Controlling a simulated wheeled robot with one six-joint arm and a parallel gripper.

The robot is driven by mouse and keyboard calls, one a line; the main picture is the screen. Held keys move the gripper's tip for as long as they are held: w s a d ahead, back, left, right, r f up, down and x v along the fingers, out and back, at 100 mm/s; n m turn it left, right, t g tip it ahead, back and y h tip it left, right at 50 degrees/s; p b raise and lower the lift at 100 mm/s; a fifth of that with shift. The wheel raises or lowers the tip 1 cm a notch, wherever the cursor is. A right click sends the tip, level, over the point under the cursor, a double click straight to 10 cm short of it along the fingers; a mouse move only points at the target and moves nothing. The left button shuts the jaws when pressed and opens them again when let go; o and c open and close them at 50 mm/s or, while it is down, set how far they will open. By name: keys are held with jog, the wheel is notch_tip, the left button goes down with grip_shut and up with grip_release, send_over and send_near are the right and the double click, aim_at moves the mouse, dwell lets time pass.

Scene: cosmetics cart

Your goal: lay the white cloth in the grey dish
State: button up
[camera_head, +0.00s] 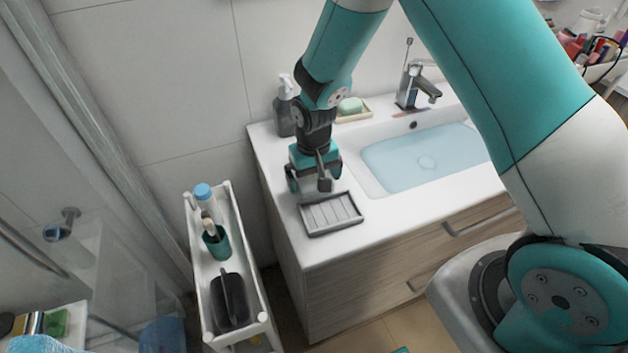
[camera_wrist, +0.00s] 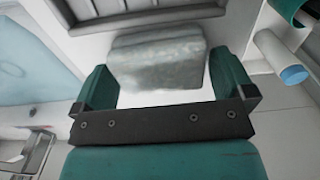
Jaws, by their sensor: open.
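The white cloth (camera_wrist: 158,60) looks like a small grey-white folded pad between my gripper's two fingers in the wrist view. In the head view it is mostly hidden by my gripper. The grey dish (camera_head: 331,216) is a shallow slatted rectangular tray on the white counter, near its front left corner. It shows at the top edge of the wrist view (camera_wrist: 105,8), just beyond the cloth, with no cloth seen on it. My gripper (camera_head: 309,187) is open and points down at the counter just behind the dish. Its teal fingers stand either side of the cloth (camera_wrist: 163,85).
A soap dispenser (camera_head: 285,108) and a soap tray (camera_head: 353,109) with green soap stand behind my gripper. The water-filled basin (camera_head: 425,160) and tap (camera_head: 416,86) lie to the right. A white cart (camera_head: 258,290) with bottles and a cup stands left of the counter.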

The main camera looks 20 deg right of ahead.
jog(key=c, duration=0.8)
jog(key=shift+o, duration=0.2)
jog(key=shift+r, duration=0.15)
